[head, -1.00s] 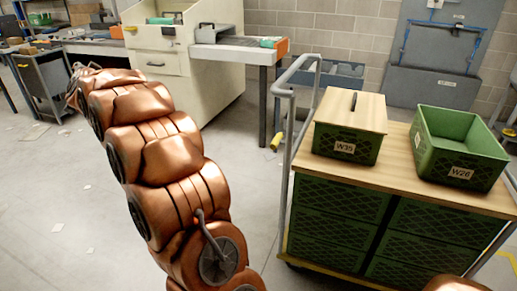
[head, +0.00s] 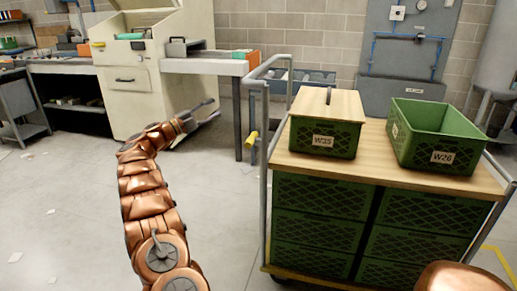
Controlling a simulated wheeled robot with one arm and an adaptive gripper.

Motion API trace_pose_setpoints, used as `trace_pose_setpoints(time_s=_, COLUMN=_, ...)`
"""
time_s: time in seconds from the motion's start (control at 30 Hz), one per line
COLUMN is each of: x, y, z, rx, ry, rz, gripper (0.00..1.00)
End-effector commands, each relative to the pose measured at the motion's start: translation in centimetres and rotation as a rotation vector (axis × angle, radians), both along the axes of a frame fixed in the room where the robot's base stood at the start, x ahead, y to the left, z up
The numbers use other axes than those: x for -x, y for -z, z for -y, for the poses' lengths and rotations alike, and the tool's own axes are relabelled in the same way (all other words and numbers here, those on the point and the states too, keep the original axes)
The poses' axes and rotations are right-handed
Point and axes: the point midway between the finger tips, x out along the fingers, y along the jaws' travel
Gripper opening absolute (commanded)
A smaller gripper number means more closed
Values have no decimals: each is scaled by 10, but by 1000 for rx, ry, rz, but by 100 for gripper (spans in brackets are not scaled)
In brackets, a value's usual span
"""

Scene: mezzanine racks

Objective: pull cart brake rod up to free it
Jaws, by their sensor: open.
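The cart has a wooden top (head: 455,178), green crates below and a grey tubular handle frame (head: 264,185) at its left end. A short yellow grip (head: 251,139) shows just left of that frame. It may be the top of the brake rod, but I cannot tell for sure; any rod below it is hard to make out. My gripper (head: 214,109) is open and empty, its two dark fingers pointing right. In the picture it is left of the yellow grip and above it, with a gap between them.
On the cart stand a lidded green crate W35 (head: 323,140) and an open green crate W26 (head: 437,150). A cream cabinet (head: 131,104) and a bench (head: 213,66) stand behind my gripper. The grey floor (head: 60,215) left of my arm is mostly clear.

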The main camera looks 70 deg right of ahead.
Motion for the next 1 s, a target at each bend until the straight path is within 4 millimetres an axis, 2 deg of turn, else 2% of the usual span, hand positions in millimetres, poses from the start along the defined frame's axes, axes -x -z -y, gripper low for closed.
trace_pose_setpoints(time_s=0.03, x=21, y=26, z=1, rx=6, ry=74, rz=18, gripper=46)
trace_pose_setpoints(time_s=0.2, x=77, y=78, z=-9, rx=17, ry=286, rz=79, gripper=46)
trace_pose_setpoints(time_s=0.3, x=98, y=97, z=-15, rx=21, ry=368, rz=101, gripper=46)
trace_pose_setpoints(time_s=0.4, x=109, y=108, z=-20, rx=23, ry=416, rz=112, gripper=46)
trace_pose_setpoints(time_s=0.63, x=122, y=109, z=-18, rx=24, ry=438, rz=118, gripper=46)
trace_pose_setpoints(time_s=1.0, x=159, y=102, z=3, rx=24, ry=436, rz=119, gripper=46)
